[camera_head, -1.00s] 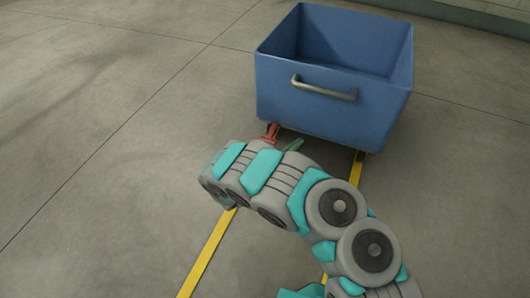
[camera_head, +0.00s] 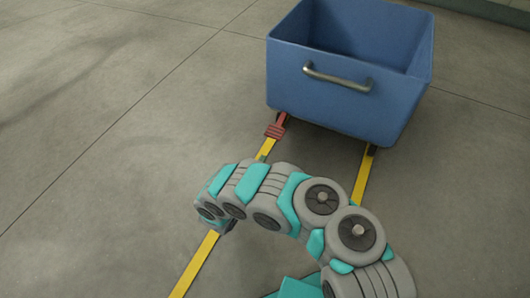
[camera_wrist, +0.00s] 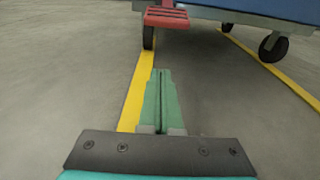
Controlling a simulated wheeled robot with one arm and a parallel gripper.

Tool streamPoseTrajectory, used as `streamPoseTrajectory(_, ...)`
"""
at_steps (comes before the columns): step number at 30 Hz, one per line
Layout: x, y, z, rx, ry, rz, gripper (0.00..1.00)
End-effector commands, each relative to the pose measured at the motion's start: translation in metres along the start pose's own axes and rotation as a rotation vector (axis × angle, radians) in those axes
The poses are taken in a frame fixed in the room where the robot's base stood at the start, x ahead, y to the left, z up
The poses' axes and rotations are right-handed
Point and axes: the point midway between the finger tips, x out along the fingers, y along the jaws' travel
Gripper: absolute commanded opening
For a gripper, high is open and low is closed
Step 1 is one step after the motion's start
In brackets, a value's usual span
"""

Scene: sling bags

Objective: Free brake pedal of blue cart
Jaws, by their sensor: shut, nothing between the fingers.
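The blue cart (camera_head: 335,92) is an open tub with a grey bar handle (camera_head: 337,77) on its near side. Its red brake pedal (camera_head: 274,131) sticks out low below the near left corner. In the wrist view the ribbed pedal (camera_wrist: 167,18) is at the top, in front of a dark wheel (camera_wrist: 149,37). My gripper (camera_wrist: 160,72) is shut and empty, its green fingers pointing toward the pedal from the near side with a gap of floor between. In the head view my arm hides most of the gripper.
Two yellow floor lines (camera_head: 197,264) run under the cart's left and right sides. Another dark wheel (camera_wrist: 272,46) stands on the right line. The concrete floor left of the cart is clear. A wall edge (camera_head: 490,8) shows at the far right.

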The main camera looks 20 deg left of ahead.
Motion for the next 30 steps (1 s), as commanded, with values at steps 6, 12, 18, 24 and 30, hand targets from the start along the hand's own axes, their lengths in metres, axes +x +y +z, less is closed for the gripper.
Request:
streamPoseTrajectory(6, 0.039, -0.002, -0.002, 0.001, -0.001, -0.006, 0.00)
streamPoseTrajectory(12, 0.078, -0.002, -0.003, 0.000, 0.000, -0.004, 0.00)
streamPoseTrajectory(18, 0.085, 0.002, 0.016, -0.001, -0.003, 0.003, 0.00)
streamPoseTrajectory(24, 0.080, -0.001, 0.030, -0.001, -0.002, -0.001, 0.00)
streamPoseTrajectory(30, 0.077, -0.001, 0.038, -0.001, -0.002, -0.001, 0.00)
